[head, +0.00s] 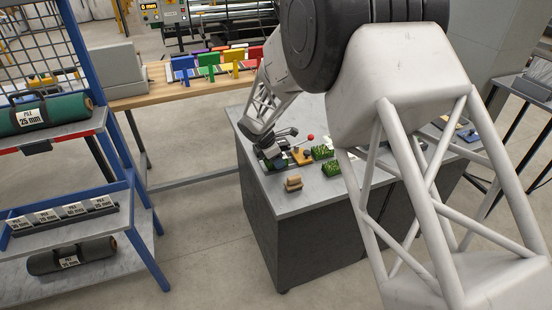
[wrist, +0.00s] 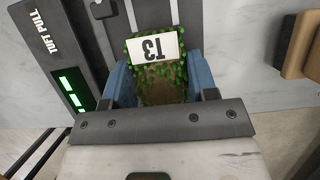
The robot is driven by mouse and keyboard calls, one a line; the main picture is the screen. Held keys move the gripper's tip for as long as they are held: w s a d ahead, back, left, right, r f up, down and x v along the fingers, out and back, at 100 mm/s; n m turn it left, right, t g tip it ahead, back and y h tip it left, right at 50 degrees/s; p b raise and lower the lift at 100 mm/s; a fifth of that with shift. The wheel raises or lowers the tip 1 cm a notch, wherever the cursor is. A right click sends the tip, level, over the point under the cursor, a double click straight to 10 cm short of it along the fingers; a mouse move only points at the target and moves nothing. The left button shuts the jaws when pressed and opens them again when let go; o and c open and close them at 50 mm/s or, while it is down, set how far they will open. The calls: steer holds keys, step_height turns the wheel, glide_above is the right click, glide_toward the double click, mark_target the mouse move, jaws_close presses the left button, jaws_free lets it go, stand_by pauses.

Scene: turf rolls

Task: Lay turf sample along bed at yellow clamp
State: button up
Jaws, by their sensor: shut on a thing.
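In the wrist view my gripper (wrist: 160,72) has its two blue fingers closed on the sides of a turf sample (wrist: 165,88), green with a brown patch. The sample carries a white label that reads upside down, apparently T3. It lies over a dark grey strip beside a device marked TUFT PULL (wrist: 62,60) with green lights. In the head view my gripper (head: 268,152) is low at the left end of the grey bench, partly hidden by my arm. A yellow-orange block (head: 301,155) stands close right of it, near a red-knobbed lever; I cannot tell if this is the yellow clamp.
Two green turf pieces (head: 332,168) and small brown blocks (head: 293,184) lie on the grey bench (head: 265,185). A wooden bench (head: 155,90) behind holds coloured stands. A blue rack (head: 105,85) with turf rolls stands left. My arm hides much of the bench's right side.

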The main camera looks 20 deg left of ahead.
steer(key=o, duration=1)
steer(key=shift+o, duration=0.2)
steer(key=shift+r, duration=0.1)
steer(key=v, duration=1.2)
